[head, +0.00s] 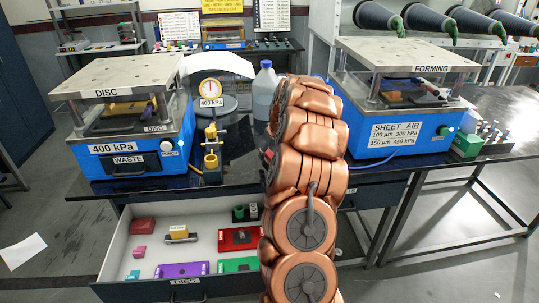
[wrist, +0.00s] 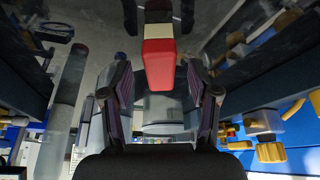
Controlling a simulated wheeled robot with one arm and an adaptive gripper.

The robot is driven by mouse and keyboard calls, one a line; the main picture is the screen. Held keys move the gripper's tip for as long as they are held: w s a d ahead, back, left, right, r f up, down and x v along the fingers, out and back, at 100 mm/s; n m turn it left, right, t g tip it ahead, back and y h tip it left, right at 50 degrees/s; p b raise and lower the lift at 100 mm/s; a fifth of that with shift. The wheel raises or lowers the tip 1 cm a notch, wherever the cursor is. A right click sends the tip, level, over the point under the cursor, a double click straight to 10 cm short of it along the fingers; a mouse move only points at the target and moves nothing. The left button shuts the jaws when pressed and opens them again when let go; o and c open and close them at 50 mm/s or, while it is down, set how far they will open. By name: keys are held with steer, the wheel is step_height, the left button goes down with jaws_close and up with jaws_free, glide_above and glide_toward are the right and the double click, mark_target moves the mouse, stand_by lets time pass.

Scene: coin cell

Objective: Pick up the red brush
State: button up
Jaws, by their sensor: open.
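In the wrist view a red block-shaped end with a pale band and a dark part beyond it, which looks like the red brush (wrist: 158,62), stands out between the fingertips. My gripper (wrist: 160,95) is open, with one finger on each side of it and visible gaps. I cannot tell how far it is in depth. In the head view my copper-coloured arm hides the gripper. A small red bit (head: 268,155) shows at the arm's left edge, possibly the same brush.
A blue disc press (head: 125,125) stands left and a blue forming press (head: 395,130) right. A yellow hand tool (head: 212,150) and pressure gauge (head: 211,88) stand left of my arm. A white bottle (head: 264,92) is behind. Below, an open drawer (head: 125,235) holds coloured dies.

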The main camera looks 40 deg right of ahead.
steer(key=shift+x, duration=1)
jaws_close()
